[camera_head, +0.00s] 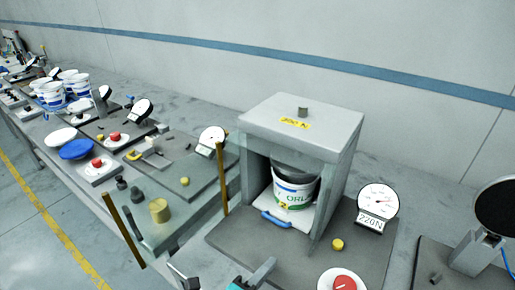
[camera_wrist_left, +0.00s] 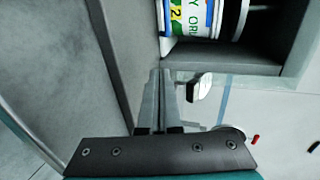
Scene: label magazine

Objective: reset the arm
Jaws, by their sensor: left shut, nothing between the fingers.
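My left gripper (camera_head: 264,270) shows in part at the bottom edge of the head view, a grey finger end with a teal body. It is in front of the grey box and touches nothing that I can see. In the left wrist view its two fingers (camera_wrist_left: 161,98) lie together, shut and empty. My right gripper is not in view.
A grey box (camera_head: 335,125) with an open front holds a white bucket (camera_head: 293,192); a glass door with brass edges (camera_head: 124,229) stands open at left. A gauge (camera_head: 377,199) and a red button (camera_head: 344,284) are at right. More stations line the bench at left.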

